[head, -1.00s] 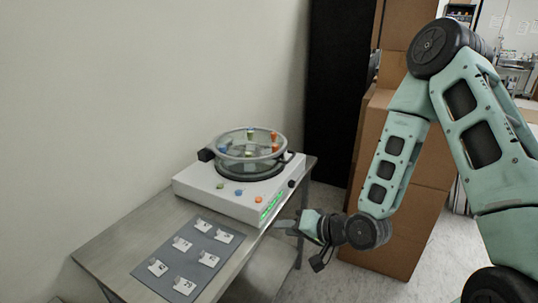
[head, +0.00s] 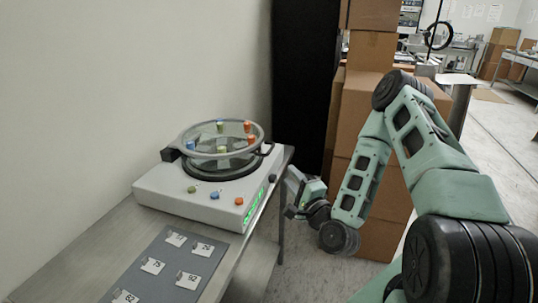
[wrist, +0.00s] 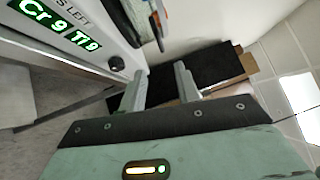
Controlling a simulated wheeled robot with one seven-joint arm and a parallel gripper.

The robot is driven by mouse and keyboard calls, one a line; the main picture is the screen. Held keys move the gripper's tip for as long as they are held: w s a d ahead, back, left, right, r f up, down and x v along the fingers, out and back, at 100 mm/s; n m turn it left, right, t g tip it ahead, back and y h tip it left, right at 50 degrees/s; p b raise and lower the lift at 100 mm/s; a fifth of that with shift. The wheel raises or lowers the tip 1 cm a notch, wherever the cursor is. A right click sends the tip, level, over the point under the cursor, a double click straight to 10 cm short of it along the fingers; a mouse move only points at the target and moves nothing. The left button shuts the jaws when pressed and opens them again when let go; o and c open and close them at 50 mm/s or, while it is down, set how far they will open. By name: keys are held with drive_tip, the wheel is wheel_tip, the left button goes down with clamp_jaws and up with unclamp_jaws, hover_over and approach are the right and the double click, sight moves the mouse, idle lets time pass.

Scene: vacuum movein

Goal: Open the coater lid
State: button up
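The coater (head: 165,195) is a white box on the table, with a green-lit display on its front right edge. I cannot tell whether the lid is fully seated. Coloured pieces show at the lid. My gripper (head: 292,178) is just right of the coater, apart from the handle. In the wrist view my gripper (wrist: 160,84) is open, its two fingers apart with nothing between them. The coater's display side (wrist: 75,45) shows at the upper left there.
The metal table (head: 75,250) carries a grey mat (head: 160,280) with several numbered cards. Small coloured pieces sit on the coater's front top. Stacked cardboard boxes (head: 375,110) and a black panel (head: 305,80) stand behind my arm. A wall is close at the left.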

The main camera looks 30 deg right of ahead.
sight(270, 150)
drive_tip(key=w+b, duration=0.2)
drive_tip(key=b, duration=0.2)
drive_tip(key=w+d+b, duration=0.1)
drive_tip(key=w+b, duration=0.2)
drive_tip(key=b, duration=0.1)
drive_tip(key=shift+w+d+r, duration=0.15)
drive_tip(key=shift+w, duration=0.05)
drive_tip(key=b, duration=0.4)
drive_tip(key=shift+w+a+b, duration=0.15)
drive_tip(key=shift+a+b, duration=0.05)
drive_tip(key=shift+b, duration=0.1)
drive_tip(key=w, duration=0.3)
drive_tip(key=w+r, duration=0.1)
drive_tip(key=w, duration=0.1)
drive_tip(key=w+d+p, duration=0.1)
drive_tip(key=w, duration=0.2)
drive_tip(key=shift+w+r, duration=0.3)
clamp_jaws()
